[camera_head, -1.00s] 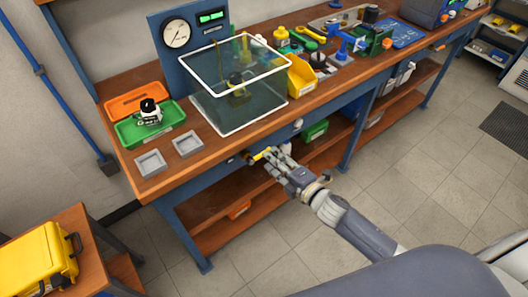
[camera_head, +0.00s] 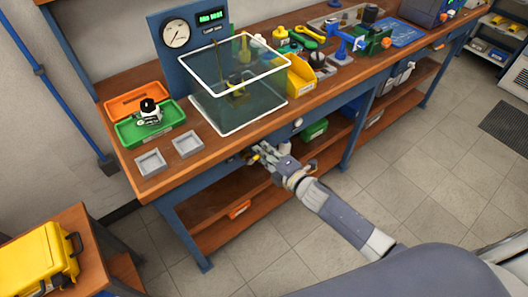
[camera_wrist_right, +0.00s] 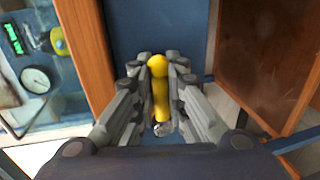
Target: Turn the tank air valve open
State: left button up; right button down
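The tank air valve has a yellow lever handle (camera_wrist_right: 159,88) on the blue front of the workbench, below the clear tank (camera_head: 238,115). In the head view only a small yellow bit of the handle (camera_head: 256,157) shows past my fingers. My right gripper (camera_wrist_right: 160,68) has its fingers along both sides of the handle, close against it, in the right wrist view. In the head view my right gripper (camera_head: 262,154) is at the bench's front edge. The valve body is mostly hidden. My left gripper is not in view.
A gauge (camera_head: 176,33) and a lit green display (camera_head: 210,17) sit on the blue panel behind the tank. A yellow bin (camera_head: 300,77), two grey trays and an open green case (camera_head: 150,126) stand on the bench (camera_head: 200,160). Floor in front is clear.

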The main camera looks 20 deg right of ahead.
jog(key=shift+f, duration=0.15)
jog(key=shift+f+m+y, duration=0.3)
jog(key=shift+f+m, duration=0.15)
jog(key=shift+m, duration=0.35)
jog(key=shift+s+a+f+m+t+y+b, duration=0.1)
jog(key=shift+s+a+f+m+y+b, duration=0.4)
jog(key=shift+m, duration=1.85)
jog(key=shift+s+a+f+m+t+y+b, duration=0.15)
jog(key=shift+a+f+m+y+b, duration=0.7)
jog(key=shift+m, duration=1.55)
jog(key=shift+s+a+f+m+t+y+b, duration=0.1)
jog(key=shift+s+a+f+m+y+b, duration=0.2)
jog(key=shift+a+f+m+b, duration=1.4)
jog(key=shift+d+r+m+p, duration=0.4)
jog(key=shift+d+r+m, duration=0.2)
jog(key=shift+r+m, duration=0.2)
